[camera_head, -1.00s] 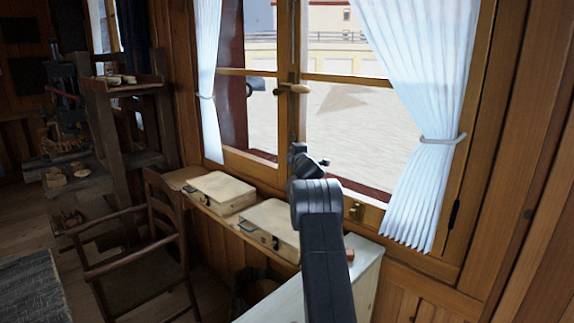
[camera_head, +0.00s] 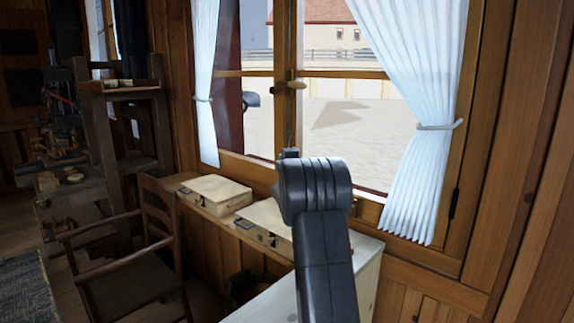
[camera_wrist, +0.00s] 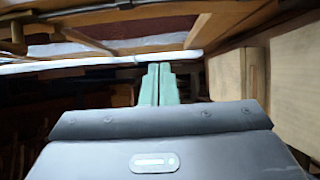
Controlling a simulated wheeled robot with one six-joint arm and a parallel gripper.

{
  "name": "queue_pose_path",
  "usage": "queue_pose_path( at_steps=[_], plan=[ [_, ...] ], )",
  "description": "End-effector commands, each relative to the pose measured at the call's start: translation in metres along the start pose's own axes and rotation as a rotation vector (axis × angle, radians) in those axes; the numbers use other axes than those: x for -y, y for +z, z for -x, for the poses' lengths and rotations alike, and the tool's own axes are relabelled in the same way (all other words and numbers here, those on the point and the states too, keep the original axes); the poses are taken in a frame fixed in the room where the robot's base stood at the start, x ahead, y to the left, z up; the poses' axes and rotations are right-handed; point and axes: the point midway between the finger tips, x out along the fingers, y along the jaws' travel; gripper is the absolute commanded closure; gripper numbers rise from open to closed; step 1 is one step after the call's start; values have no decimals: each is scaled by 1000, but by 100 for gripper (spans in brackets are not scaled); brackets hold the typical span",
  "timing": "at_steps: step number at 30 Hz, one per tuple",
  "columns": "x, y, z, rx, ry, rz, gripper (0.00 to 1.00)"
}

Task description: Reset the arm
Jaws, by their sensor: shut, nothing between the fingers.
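My gripper (camera_wrist: 158,68) shows in the wrist view as two green fingers lying side by side, shut and empty. In the head view my arm rises in front of the window with its thick dark joint near the middle. The gripper's fingers are hidden behind that joint there. The wrist view is turned on its side, with a pale box at its right.
Two cream cases (camera_head: 215,194) and (camera_head: 266,227) lie on the ledge below the window (camera_head: 340,115). A white-topped table (camera_head: 366,262) stands under my arm. White curtains (camera_head: 414,100) hang beside the glass. A wooden chair (camera_head: 130,260) and a workbench stand at left.

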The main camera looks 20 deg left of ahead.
Motion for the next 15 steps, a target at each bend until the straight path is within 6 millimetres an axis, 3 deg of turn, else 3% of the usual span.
queue_pose_path(
  at_steps=[15],
  plan=[
    [-1, 0, -2, 0, -1, 0, 100]
  ],
)
